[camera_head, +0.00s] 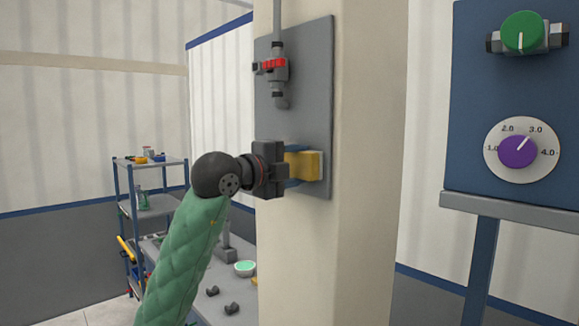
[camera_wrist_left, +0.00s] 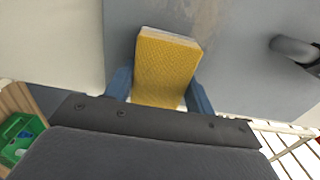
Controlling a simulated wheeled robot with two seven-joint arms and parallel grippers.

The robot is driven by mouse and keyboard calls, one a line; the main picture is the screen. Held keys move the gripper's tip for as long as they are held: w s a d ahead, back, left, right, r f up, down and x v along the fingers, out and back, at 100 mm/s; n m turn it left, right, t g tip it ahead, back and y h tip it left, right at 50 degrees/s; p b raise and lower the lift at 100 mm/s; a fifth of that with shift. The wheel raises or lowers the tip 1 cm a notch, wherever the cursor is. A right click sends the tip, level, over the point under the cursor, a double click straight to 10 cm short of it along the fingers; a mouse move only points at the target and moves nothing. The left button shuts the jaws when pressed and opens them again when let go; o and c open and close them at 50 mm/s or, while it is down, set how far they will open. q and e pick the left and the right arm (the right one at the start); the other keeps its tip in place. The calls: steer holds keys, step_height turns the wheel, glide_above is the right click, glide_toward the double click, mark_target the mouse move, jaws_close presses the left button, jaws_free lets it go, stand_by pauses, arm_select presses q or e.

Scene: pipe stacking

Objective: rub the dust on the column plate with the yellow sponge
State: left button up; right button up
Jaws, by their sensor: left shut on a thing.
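The yellow sponge (camera_head: 304,166) is held between the blue fingers of my left gripper (camera_head: 298,167), which is shut on it. The sponge's pale far end is at the grey column plate (camera_head: 310,100), touching or very close to it. In the left wrist view the sponge (camera_wrist_left: 166,70) sits between the fingers (camera_wrist_left: 160,92) in front of the plate (camera_wrist_left: 245,70). A brownish dust patch (camera_wrist_left: 203,14) shows on the plate just beyond the sponge's end; part of it is cut off by the frame. My right gripper is not in view.
A pipe with a red-collared valve (camera_head: 274,66) is mounted on the plate above the gripper. A blue panel (camera_head: 480,130) with a green knob and a purple dial stands at right. A shelf (camera_head: 150,162) and a workbench with small items are at lower left.

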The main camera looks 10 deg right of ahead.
arm_select(q)
steer(key=shift+s+d, duration=0.1)
steer(key=shift+s, duration=0.05)
steer(key=w+a+b, duration=0.1)
steer(key=w+a, duration=0.3)
steer(key=w, duration=0.2)
steer(key=shift+a, duration=0.2)
stand_by(0.7)
steer(key=shift+w, duration=0.15)
